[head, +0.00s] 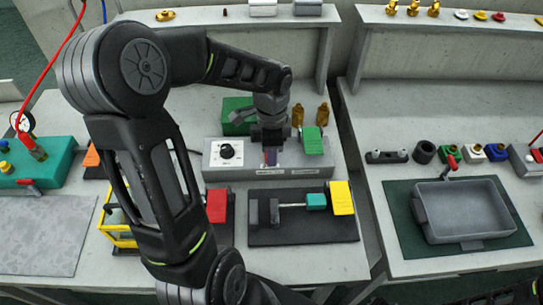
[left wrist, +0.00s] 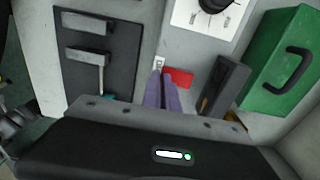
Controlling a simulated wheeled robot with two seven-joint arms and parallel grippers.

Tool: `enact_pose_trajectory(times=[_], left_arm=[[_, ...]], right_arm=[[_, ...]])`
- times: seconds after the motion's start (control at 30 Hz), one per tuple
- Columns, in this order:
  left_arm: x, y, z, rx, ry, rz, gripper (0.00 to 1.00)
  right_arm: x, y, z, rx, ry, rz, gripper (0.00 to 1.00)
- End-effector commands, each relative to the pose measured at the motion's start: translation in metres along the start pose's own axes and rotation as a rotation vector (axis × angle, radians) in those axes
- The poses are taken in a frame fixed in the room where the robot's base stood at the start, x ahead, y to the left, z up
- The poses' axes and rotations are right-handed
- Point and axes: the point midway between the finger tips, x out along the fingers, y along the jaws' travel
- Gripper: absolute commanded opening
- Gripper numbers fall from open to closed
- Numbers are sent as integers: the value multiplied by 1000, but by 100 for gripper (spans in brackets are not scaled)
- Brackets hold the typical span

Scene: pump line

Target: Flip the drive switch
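The drive unit is a grey box (head: 219,171) with a white dial plate (head: 228,152) on its left side. My left gripper (head: 270,158) reaches down over the middle of this box, right of the dial. In the left wrist view, its purple fingers (left wrist: 161,88) lie close together and look shut. A red piece (left wrist: 179,78) lies just right of the fingertips. In the head view the arm and gripper hide the switch.
A green box with a black handle (left wrist: 285,62) stands near the drive unit. A black plate with a shaft and yellow flag (head: 341,197) lies in front. Brass fittings (head: 298,115) stand behind. A grey tray (head: 466,210) is on the right bench.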

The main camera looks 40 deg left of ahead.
Motion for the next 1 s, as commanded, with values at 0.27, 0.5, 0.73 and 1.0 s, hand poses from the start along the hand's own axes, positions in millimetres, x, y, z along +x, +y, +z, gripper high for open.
enact_pose_trajectory(times=[0.27,0.5,0.73,1.0], left_arm=[[12,11,2,-1,-7,34,0],[11,8,2,-2,-7,35,0],[7,-2,2,-2,-6,34,0],[6,-6,2,-1,-5,28,0]], right_arm=[[2,0,0,-2,1,-1,0],[0,0,0,-1,1,-1,0],[-5,-2,0,-1,1,0,0],[-5,-2,0,-1,1,0,0]])
